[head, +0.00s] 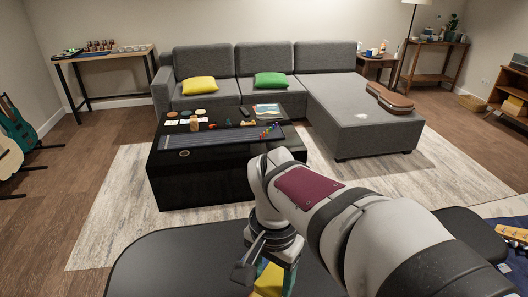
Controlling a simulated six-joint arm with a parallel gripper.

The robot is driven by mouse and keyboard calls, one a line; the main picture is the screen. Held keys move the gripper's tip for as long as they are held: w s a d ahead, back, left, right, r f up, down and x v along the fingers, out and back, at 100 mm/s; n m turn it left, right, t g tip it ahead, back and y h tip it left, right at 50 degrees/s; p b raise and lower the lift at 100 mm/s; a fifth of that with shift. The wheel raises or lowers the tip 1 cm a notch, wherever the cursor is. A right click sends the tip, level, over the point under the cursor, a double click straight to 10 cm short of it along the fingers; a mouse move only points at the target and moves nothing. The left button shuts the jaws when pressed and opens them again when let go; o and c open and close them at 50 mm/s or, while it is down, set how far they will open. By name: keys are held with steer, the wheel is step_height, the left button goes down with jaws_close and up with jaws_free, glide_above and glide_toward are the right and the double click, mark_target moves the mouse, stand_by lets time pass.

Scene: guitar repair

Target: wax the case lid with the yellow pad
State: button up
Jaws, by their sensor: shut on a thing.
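My gripper (272,276) points down at the bottom of the head view, below my wrist. It is shut on the yellow pad (267,282), which shows as a yellow patch under the wrist. The fingertips and much of the pad are hidden by the wrist and cut off by the frame edge. A dark, round-cornered panel (170,262), which looks like the case lid, spreads below the gripper. I cannot tell whether the pad touches it.
A guitar headstock (513,233) lies on a blue cloth (517,262) at the right edge. Beyond the panel stand a black low table (205,182) with small items and a grey sofa (205,58). Guitars (18,130) stand at the left. The panel's left part looks clear.

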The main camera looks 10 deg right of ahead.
steer(key=shift+s+a+f+n, duration=0.2)
steer(key=shift+a+n, duration=0.1)
steer(key=shift+a, duration=0.15)
steer(key=shift+f, duration=2.9)
steer(key=shift+f, duration=0.5)
steer(key=shift+r, duration=0.1)
steer(key=shift+r, duration=3.45)
